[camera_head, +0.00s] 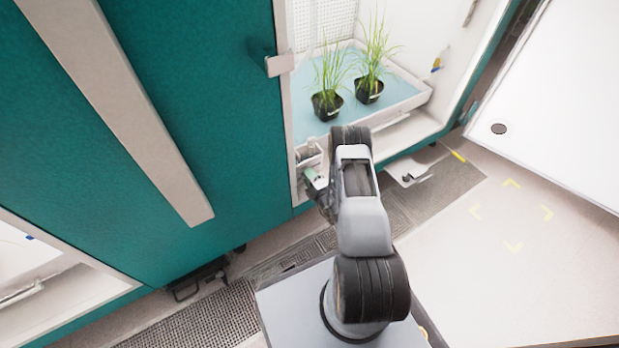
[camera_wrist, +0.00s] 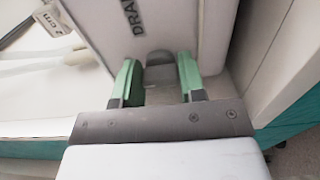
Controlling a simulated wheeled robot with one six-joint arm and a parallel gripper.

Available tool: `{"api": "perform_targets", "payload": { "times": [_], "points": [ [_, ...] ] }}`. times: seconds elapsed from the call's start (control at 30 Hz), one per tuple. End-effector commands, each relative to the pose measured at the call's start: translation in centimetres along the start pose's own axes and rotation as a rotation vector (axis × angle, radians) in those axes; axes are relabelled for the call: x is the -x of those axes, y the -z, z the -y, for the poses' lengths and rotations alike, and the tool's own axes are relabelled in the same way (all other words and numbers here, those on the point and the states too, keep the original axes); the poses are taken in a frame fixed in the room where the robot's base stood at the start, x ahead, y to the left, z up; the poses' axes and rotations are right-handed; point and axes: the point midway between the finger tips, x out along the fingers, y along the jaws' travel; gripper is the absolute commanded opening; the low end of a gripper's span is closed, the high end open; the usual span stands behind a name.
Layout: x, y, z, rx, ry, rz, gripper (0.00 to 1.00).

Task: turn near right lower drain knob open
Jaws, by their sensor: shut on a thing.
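The drain knob (camera_wrist: 160,76) is a small dark grey piece on a pale panel (camera_wrist: 188,32) marked with the letters "DRA", the rest of the word cut off. My gripper (camera_wrist: 159,62) has its two green fingers on either side of the knob, shut on it. In the head view, my gripper (camera_head: 314,180) is at the lower left corner of the open chamber, at a small white box (camera_head: 308,158). The knob is hidden there, and its turn angle is hard to tell.
Two potted grass plants (camera_head: 327,105) stand in a white tray (camera_head: 405,104) above. A teal door (camera_head: 190,110) is left of my arm. A white surface (camera_head: 560,100) is at right. In the wrist view, a tag reading "2 cm" (camera_wrist: 55,20) and a pale tube (camera_wrist: 40,64) lie left.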

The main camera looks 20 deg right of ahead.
Motion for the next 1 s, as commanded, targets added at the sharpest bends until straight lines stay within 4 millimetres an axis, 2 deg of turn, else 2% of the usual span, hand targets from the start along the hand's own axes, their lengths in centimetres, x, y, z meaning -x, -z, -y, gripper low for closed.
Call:
{"api": "perform_targets", "payload": {
  "times": [0.1, 0.13, 0.37, 0.6, 0.73, 0.87, 1.0],
  "points": [
    [0.1, -0.1, 0.1, -0.002, 0.004, 0.004, 0.14],
    [0.1, -0.1, 0.1, -0.002, 0.004, 0.004, 0.40],
    [0.0, 0.0, 0.1, -0.001, 0.002, 0.001, 0.62],
    [0.1, 0.0, 0.0, 0.000, 0.001, 0.000, 0.63],
    [0.9, 0.0, 0.0, 0.000, 0.004, 0.001, 0.63],
    [2.9, -0.1, -0.2, -0.003, 0.005, 0.004, 0.63],
    [5.9, -0.1, -0.2, -0.004, 0.005, 0.006, 0.63]
  ]
}}
